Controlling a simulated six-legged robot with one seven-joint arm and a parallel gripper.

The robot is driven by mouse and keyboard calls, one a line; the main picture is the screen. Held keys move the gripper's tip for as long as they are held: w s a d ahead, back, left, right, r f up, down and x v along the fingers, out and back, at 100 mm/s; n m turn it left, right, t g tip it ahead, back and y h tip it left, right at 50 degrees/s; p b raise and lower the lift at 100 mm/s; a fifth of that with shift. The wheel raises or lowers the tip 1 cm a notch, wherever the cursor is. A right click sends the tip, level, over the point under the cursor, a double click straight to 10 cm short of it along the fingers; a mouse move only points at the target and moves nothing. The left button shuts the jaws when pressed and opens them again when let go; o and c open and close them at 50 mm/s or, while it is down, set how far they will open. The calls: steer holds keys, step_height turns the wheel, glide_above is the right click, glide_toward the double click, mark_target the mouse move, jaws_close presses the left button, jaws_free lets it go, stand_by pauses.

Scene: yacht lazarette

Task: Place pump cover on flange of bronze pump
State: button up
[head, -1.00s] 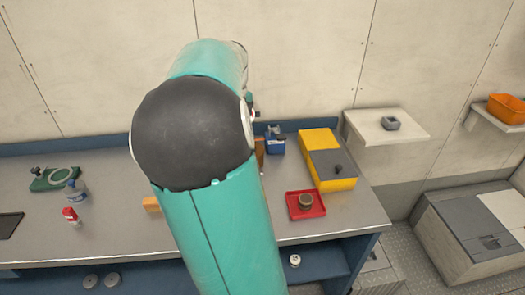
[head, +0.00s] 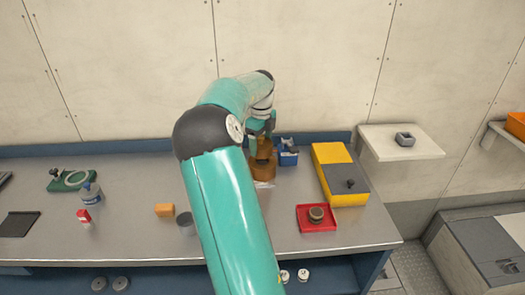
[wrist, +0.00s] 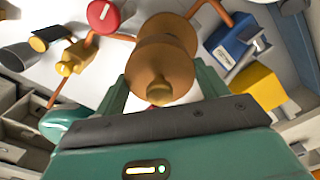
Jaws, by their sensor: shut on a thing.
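The bronze pump (head: 262,168) stands on the workbench near the back, partly hidden by my arm in the head view. My gripper (head: 262,128) is just above it, pointing down. In the wrist view, my gripper (wrist: 163,88) has its two green fingers on either side of the round bronze pump cover (wrist: 160,70), shut on it. The cover's knob faces the camera. Directly beyond it, the round bronze body of the pump (wrist: 168,28) shows, nearly in line with the cover. The cover hides the flange, and I cannot tell whether the two touch.
A blue caddy (head: 288,153) stands close right of the pump. Further right are a yellow case (head: 335,160) and a red tray (head: 304,225) holding a round part. An orange block (head: 164,210) and a grey cup (head: 185,222) sit left.

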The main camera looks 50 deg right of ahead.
mark_target(263, 136)
steer(key=shift+w+d+f, duration=0.1)
steer(key=shift+d+f, duration=0.4)
steer(key=shift+f, duration=0.05)
steer(key=shift+w+d+f, duration=0.1)
steer(key=shift+f, duration=1.5)
steer(key=shift+f, duration=0.15)
steer(key=o, duration=1.1)
steer(key=shift+o, duration=0.2)
step_height(263, 136, up, 12)
steer(key=shift+f, duration=0.25)
steer(key=shift+r, duration=0.4)
